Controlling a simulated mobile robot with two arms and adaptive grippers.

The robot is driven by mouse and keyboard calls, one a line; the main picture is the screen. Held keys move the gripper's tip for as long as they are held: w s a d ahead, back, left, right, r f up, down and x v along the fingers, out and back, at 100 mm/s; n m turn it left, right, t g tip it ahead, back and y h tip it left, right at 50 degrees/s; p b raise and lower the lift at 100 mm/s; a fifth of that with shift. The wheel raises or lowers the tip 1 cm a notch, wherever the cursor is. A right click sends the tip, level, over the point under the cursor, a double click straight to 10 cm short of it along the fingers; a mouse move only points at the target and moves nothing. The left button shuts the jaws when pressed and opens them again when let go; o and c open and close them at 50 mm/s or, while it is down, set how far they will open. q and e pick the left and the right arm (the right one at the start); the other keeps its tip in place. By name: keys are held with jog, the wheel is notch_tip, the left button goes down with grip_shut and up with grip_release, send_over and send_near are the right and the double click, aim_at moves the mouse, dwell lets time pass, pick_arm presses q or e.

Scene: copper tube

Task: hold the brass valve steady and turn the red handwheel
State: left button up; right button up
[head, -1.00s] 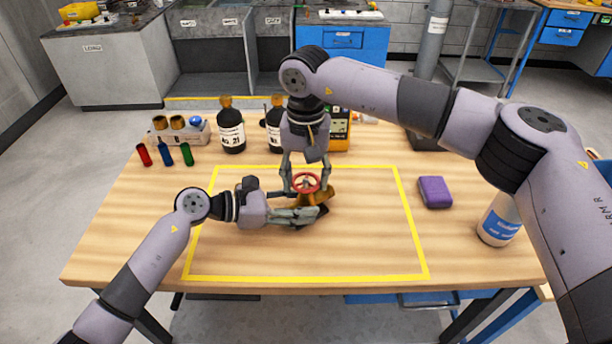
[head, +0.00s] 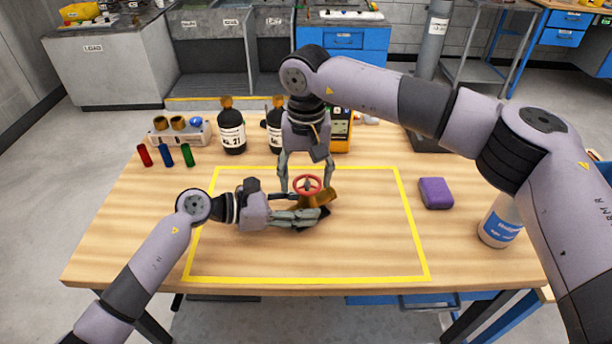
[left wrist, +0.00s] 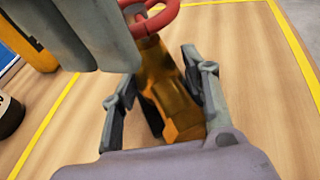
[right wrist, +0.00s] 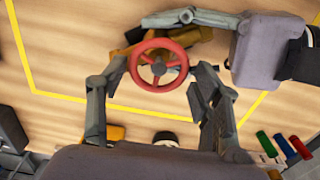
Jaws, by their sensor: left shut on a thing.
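The brass valve (head: 326,197) lies inside the yellow outline on the table, with its red handwheel (head: 307,192) facing up. My left gripper (head: 308,213) is shut on the valve's body from the left. In the left wrist view, the valve (left wrist: 168,90) lies between its fingers. My right gripper (head: 306,188) points down over the handwheel. In the right wrist view, its fingers stand open on both sides of the handwheel (right wrist: 160,45), with a gap visible on each side. The left gripper partly hides the valve body.
A purple block (head: 436,193) and a white bottle (head: 498,222) stand to the right. Dark bottles (head: 232,130), a yellow device (head: 341,130) and a rack (head: 180,133) are at the back. Small coloured tubes (head: 166,155) stand at left. The front of the outlined area is clear.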

aim_at(306, 181)
pick_arm(q)
jog(key=shift+f, duration=0.35)
pick_arm(e)
jog(key=shift+o, duration=0.8)
jog(key=shift+s+f, duration=0.1)
pick_arm(q)
jog(key=shift+a, duration=0.1)
pick_arm(e)
notch_tip(306, 181, up, 12)
jog(key=shift+s, duration=0.15)
pick_arm(q)
jog(key=o, duration=0.9)
jog(key=shift+f, duration=0.1)
jog(key=shift+o, duration=0.2)
jog(key=shift+w, duration=0.1)
jog(key=shift+r, duration=0.25)
